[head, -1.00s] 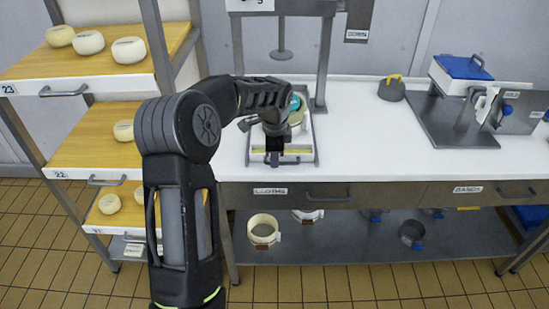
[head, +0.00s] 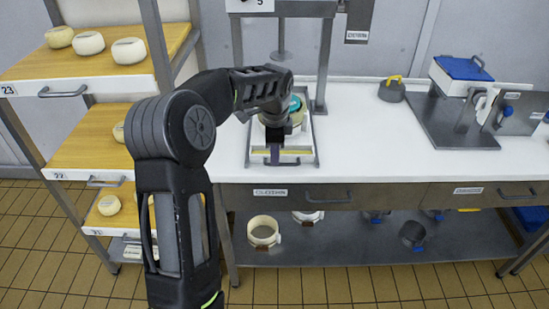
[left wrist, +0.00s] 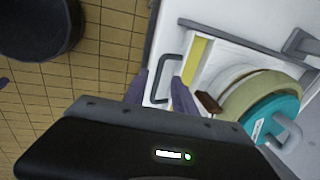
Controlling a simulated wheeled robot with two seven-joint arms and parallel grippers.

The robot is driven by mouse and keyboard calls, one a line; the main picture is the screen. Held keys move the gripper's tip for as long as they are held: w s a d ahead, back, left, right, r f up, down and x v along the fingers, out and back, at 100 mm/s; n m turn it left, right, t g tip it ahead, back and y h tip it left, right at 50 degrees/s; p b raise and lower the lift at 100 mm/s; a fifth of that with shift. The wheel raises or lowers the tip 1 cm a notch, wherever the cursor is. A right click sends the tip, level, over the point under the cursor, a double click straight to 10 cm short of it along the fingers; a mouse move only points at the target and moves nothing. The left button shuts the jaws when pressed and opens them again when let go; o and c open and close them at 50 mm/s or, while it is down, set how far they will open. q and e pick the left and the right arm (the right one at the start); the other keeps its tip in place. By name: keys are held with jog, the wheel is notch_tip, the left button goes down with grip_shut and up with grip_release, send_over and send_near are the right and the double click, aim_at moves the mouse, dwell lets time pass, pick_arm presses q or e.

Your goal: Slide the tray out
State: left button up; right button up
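The tray (head: 314,152) is a pale, shallow frame with a yellow strip and a dark loop handle at its front. It lies on the white counter under the press. On it stands a cream mould with a teal top (left wrist: 272,116), partly hidden by my arm in the head view. My left gripper (head: 276,157) is at the tray's front edge. In the left wrist view its two purple fingers (left wrist: 159,80) are apart, with the tray's handle (left wrist: 160,76) showing between their tips. I cannot tell whether they touch it. My right gripper is out of view.
The press frame (head: 322,60) rises around the tray's back. A cheese rack (head: 80,140) stands close on the left. The counter between is clear. Moulds lie on the shelf below.

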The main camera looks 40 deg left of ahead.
pick_arm(q)
jog(key=r, duration=0.4)
jog(key=shift+s+d+r, duration=0.15)
jog(key=shift+s+d, duration=0.1)
jog(key=shift+s, duration=0.05)
